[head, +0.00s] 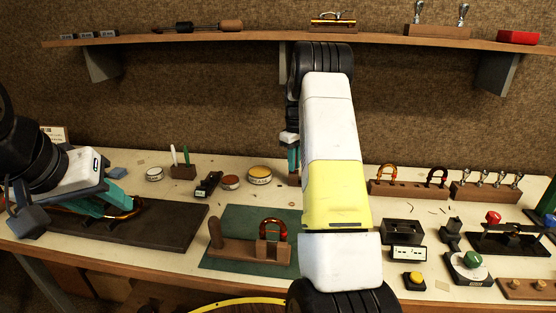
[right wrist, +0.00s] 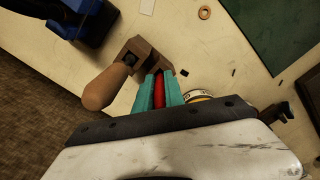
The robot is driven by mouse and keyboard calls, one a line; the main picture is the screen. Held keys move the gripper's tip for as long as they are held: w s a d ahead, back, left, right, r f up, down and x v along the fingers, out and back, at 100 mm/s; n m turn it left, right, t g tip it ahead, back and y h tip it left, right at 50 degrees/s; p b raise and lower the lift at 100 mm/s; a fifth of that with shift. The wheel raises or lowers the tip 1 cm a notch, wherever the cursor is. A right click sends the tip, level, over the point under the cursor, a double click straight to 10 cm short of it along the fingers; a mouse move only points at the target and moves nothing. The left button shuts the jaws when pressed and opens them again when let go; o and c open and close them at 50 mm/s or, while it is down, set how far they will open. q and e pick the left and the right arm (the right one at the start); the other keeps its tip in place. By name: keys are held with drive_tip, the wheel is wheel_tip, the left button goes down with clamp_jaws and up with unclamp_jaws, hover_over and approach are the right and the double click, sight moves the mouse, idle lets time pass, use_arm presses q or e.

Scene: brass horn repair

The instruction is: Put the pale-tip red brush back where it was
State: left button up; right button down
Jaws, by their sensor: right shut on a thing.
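My right gripper (right wrist: 159,88) is shut on a red brush (right wrist: 159,92), which shows between its teal fingers in the right wrist view. The brush's tip is hidden. A brown wooden block (right wrist: 146,51) lies just past the fingertips; I cannot tell if the brush touches it. In the head view my right arm hides most of this gripper, and the block's edge (head: 294,180) shows below the teal fingers. My left gripper (head: 112,203) is over the dark mat, at an amber curved tube (head: 127,214); whether it grips the tube is unclear.
A rounded wooden handle (right wrist: 103,88) sticks out beside the block. Round tins (head: 259,175) and a wooden stand with a white and a green stick (head: 183,171) stand to the left. A shelf (head: 262,36) runs above.

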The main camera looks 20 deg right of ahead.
drive_tip(key=shift+f, duration=0.15)
drive_tip(key=c, duration=1.4)
unclamp_jaws()
drive_tip(key=shift+c, duration=0.2)
wheel_tip(320, 180, up, 8)
drive_tip(key=shift+f, duration=0.2)
drive_tip(key=s+a+r+m+t+y, duration=0.1)
drive_tip(key=s+a+r+t, duration=0.1)
drive_tip(key=s+a+r, duration=0.45)
drive_tip(key=s+a+r+m+t, duration=0.15)
drive_tip(key=s+a+r, duration=0.25)
drive_tip(key=s+r, duration=0.5)
drive_tip(key=s+a+f+t, duration=0.1)
drive_tip(key=s+a, duration=0.1)
drive_tip(key=s, duration=0.4)
drive_tip(key=s+a+f+m, duration=0.1)
drive_tip(key=s+a, duration=0.2)
drive_tip(key=s, duration=0.4)
drive_tip(key=s+a+m+t+y, duration=0.1)
drive_tip(key=s+a, duration=0.2)
drive_tip(key=s, duration=0.4)
drive_tip(key=shift+a+f+t, duration=0.2)
drive_tip(key=shift+f+t, duration=0.15)
drive_tip(key=shift+f, duration=0.05)
